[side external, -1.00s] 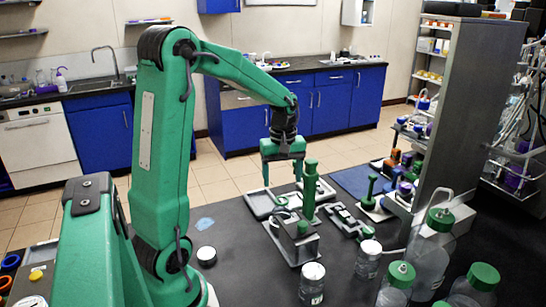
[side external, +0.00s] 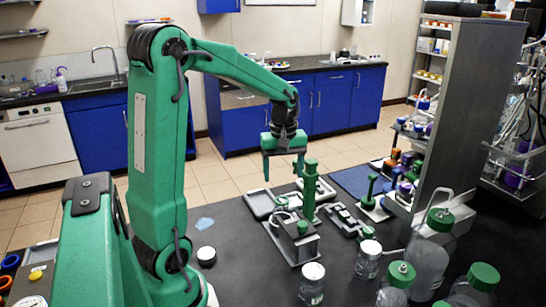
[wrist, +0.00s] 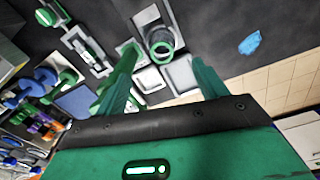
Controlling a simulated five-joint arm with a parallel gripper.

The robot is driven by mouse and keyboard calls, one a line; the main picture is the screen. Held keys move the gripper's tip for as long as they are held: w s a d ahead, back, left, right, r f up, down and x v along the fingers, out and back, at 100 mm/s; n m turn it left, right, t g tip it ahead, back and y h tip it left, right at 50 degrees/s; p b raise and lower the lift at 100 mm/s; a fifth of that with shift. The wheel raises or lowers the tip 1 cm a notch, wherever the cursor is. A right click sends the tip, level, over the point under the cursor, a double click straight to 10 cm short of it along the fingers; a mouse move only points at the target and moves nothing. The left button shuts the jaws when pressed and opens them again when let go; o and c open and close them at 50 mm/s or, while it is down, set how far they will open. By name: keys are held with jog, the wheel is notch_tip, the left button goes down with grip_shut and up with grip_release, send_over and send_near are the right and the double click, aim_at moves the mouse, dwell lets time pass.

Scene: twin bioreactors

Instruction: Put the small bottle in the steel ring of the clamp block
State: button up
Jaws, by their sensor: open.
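My gripper (side external: 283,172) is open and empty, in the air above a pale tray (side external: 262,203) and behind a tall green post in the side view. In the wrist view its two green fingers (wrist: 160,88) spread either side of the trays. A grey and green block (side external: 350,221), perhaps the clamp block, lies right of the post and also shows in the wrist view (wrist: 88,50). I cannot make out its steel ring.
The green post (side external: 309,190) rises close to my gripper, beside a grey-based device (side external: 296,240). Large green-capped bottles (side external: 432,252) crowd the front right. A blue mat (side external: 355,180) lies behind. Dark bench around the blue patch (side external: 204,223) is mostly clear.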

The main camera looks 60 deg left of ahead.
jog(key=s+d+r+m+t, duration=0.2)
jog(key=s+d+r+m, duration=0.1)
jog(key=s+d+m, duration=0.2)
jog(key=s+d+r+m+t, duration=0.3)
jog(key=s+d+m, duration=0.3)
jog(key=d+m, duration=0.4)
jog(key=shift+d+r, duration=0.35)
jog(key=shift+d, duration=0.95)
